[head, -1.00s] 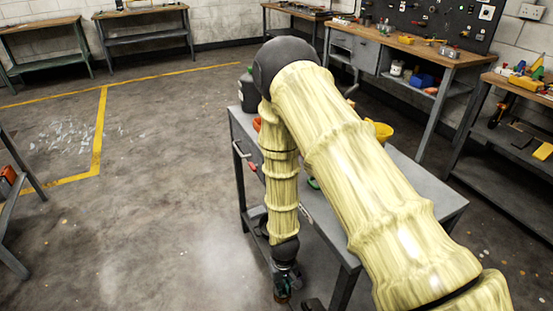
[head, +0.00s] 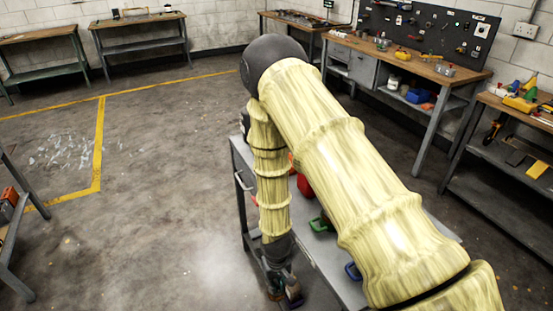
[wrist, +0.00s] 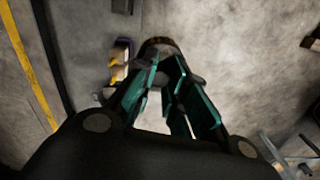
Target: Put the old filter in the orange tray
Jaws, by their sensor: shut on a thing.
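My gripper (head: 284,292) hangs low at the end of my arm, in front of the near side of the grey cart (head: 330,262). In the wrist view its teal fingers (wrist: 165,72) are closed in on a round, dark thing with a brownish rim, the old filter (wrist: 160,42) by its look. The filter is blurred and partly hidden by the fingers. I cannot pick out the orange tray for certain in either view. My arm hides much of the cart top.
A red item (head: 303,186), a green-handled item (head: 320,223) and a blue item (head: 353,271) lie on the cart. Workbenches line the walls. A red box (head: 9,196) is at the left edge. The floor left of the cart is mostly open, with pale debris (head: 65,152).

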